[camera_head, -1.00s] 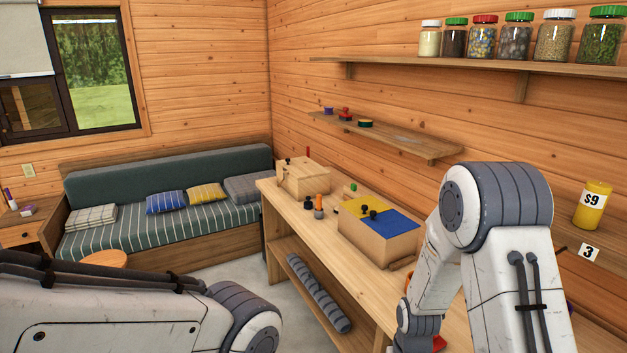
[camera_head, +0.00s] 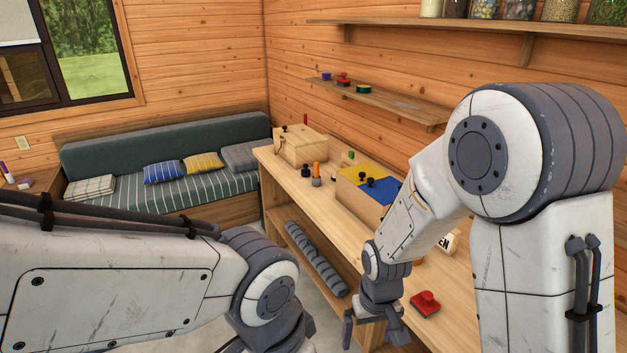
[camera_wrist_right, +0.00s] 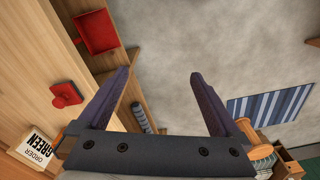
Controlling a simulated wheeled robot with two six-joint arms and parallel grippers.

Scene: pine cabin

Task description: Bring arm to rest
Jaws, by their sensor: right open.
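My right arm comes in from the right in the head view. Its gripper (camera_head: 373,332) hangs at the front edge of the wooden workbench (camera_head: 452,298), near a red stamp-like object (camera_head: 425,304). In the right wrist view the two fingers of the right gripper (camera_wrist_right: 167,95) are spread apart with nothing between them, over the grey floor. My left arm crosses the lower left of the head view; its gripper is out of the picture.
A box with a yellow and blue top (camera_head: 366,190) and a wooden box (camera_head: 300,147) stand on the workbench. A card reading "ORDER GREEN" (camera_wrist_right: 36,148) and a red tray (camera_wrist_right: 97,32) show in the wrist view. A rolled grey mat (camera_head: 313,258) lies on the lower shelf.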

